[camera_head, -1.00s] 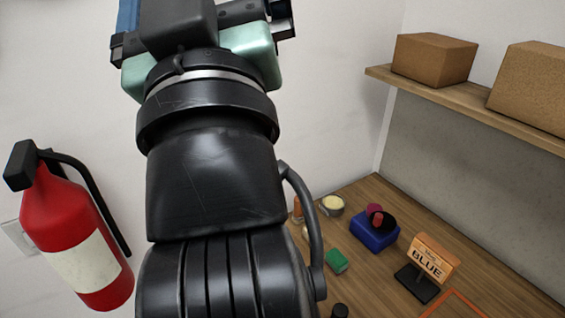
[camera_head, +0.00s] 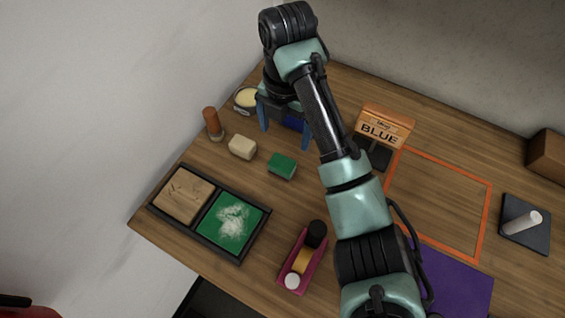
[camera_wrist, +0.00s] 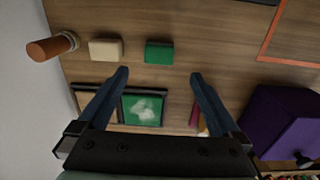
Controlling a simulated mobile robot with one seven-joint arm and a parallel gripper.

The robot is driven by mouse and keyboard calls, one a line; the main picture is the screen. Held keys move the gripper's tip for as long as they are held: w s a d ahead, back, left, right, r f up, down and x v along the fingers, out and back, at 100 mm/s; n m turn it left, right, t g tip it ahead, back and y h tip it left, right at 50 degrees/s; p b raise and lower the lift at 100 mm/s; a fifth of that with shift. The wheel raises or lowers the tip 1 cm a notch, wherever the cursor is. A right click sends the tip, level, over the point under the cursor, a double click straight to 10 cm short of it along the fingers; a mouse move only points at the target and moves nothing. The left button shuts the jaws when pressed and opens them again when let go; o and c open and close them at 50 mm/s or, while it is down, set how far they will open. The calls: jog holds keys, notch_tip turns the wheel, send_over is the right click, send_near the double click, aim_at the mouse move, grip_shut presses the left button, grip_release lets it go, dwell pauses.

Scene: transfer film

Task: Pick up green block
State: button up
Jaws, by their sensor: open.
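The green block (camera_head: 282,166) lies on the wooden table, to the right of a cream block (camera_head: 242,147). In the wrist view the green block (camera_wrist: 159,53) shows just beyond the fingertips, between their lines. My gripper (camera_head: 284,136) points down above the table, behind the green block in the head view. Its two blue fingers are apart with nothing between them; they also show open in the wrist view (camera_wrist: 160,75). The gripper is apart from the block.
An orange-brown cylinder (camera_head: 212,122) and a round tin (camera_head: 246,99) stand to the left. A black tray (camera_head: 199,211), a pink holder (camera_head: 304,264) and a BLUE sign (camera_head: 385,127) surround the block. An orange frame (camera_head: 487,213) lies right.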

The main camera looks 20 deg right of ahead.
jog(key=b, duration=0.3)
send_over(282, 162)
jog(key=f, duration=0.6)
jog(key=shift+s+d, duration=0.15)
jog(key=shift+d, duration=0.1)
jog(key=shift+f+p, duration=0.35)
jog(key=shift+f, duration=0.45)
jog(key=shift+a+f+p, duration=0.15)
jog(key=shift+f+p, duration=0.1)
jog(key=shift+f, duration=1.15)
jog(key=shift+a+f+p, duration=0.1)
jog(key=shift+f+p, duration=0.15)
jog(key=shift+f, duration=1.15)
jog(key=c, duration=1.3)
notch_tip(282, 162, up, 10)
jog(key=shift+r, duration=0.1)
